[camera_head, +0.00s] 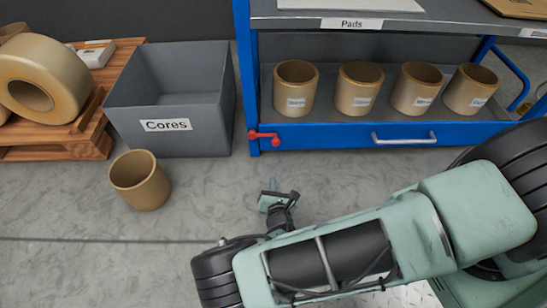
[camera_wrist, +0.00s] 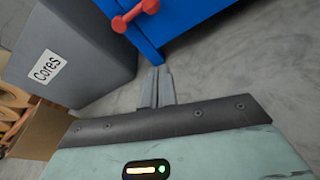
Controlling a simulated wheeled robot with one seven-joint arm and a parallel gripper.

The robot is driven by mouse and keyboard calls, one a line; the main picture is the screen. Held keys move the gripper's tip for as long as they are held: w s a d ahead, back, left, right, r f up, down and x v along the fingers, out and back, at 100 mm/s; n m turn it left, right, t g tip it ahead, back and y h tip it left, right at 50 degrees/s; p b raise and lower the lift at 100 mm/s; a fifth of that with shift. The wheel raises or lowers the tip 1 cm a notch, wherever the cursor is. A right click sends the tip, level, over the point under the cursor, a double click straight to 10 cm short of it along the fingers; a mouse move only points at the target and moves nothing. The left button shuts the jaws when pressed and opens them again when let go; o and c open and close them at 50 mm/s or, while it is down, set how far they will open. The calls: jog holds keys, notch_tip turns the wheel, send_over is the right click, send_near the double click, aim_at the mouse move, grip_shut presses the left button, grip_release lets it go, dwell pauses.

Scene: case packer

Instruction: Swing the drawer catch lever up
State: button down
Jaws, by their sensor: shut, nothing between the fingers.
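The red drawer catch lever (camera_head: 263,136) is on the front of the blue drawer (camera_head: 330,136), at its left end. It lies about level, with a knob at each end. The lever also shows at the top of the wrist view (camera_wrist: 135,14). My gripper (camera_head: 271,187) is below and in front of the lever, apart from it, over the floor. In the wrist view my gripper's fingers (camera_wrist: 159,72) are together and empty, pointing toward the foot of the blue frame. Nothing hides the lever in the head view.
A grey bin labelled Cores (camera_head: 205,115) stands just left of the blue frame. A loose cardboard core (camera_head: 140,182) stands on the floor left of my gripper. Several cores sit in the drawer, whose grey handle (camera_head: 404,139) is at right. Floor below the drawer is clear.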

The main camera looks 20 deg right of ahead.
jog(key=w+d+r+b, duration=0.1)
jog(key=w+d+b, duration=0.3)
jog(key=w+b, duration=0.3)
jog(key=w, duration=0.3)
jog(key=shift+w, duration=0.4)
jog(key=shift+r+p, duration=0.2)
jog(key=shift+p, duration=0.1)
jog(key=shift+r+p, duration=0.15)
jog(key=shift+p, duration=0.25)
